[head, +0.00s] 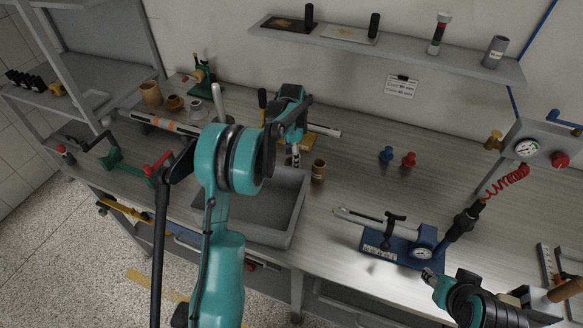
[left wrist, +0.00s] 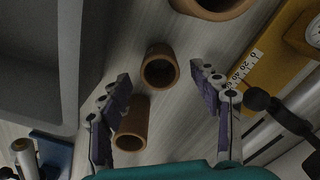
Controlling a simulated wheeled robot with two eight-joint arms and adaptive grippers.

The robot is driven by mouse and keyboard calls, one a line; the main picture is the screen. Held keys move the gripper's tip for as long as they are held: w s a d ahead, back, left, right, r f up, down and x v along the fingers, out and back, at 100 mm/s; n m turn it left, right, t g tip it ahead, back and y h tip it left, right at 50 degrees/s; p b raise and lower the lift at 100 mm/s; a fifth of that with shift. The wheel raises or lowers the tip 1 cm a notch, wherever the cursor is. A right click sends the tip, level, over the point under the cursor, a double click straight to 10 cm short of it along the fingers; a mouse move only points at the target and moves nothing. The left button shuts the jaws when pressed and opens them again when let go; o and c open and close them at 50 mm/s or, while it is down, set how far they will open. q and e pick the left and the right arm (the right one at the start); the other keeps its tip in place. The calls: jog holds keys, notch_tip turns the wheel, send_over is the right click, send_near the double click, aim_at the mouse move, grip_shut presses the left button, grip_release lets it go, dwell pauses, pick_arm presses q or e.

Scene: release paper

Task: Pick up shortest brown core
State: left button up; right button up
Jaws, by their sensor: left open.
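In the left wrist view, a short brown core (left wrist: 147,72) stands with its round opening towards the camera. A longer-looking brown core (left wrist: 132,118) is below it, close to the left finger, and a wider brown core (left wrist: 212,10) is cut off at the top edge. My left gripper (left wrist: 160,97) is open, with its fingers apart on either side of the two smaller cores and nothing gripped. In the head view, my left gripper (head: 293,160) hangs beside a brown core (head: 318,174); the arm may hide others. My right gripper (head: 429,277) is low at the right, its jaws unclear.
A grey bin (head: 291,215) lies just in front of the left gripper. More brown cores, including a tall one (head: 150,95), stand at the back left. A blue gauge device (head: 398,250) is at the right.

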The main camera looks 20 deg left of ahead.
pick_arm(q)
notch_tip(320, 180, down, 5)
jog(key=shift+a+r+b, duration=0.1)
jog(key=shift+r+b, duration=0.05)
jog(key=shift+b, duration=0.75)
jog(key=c, duration=1.1)
jog(key=shift+o, duration=0.2)
jog(key=shift+r, duration=0.1)
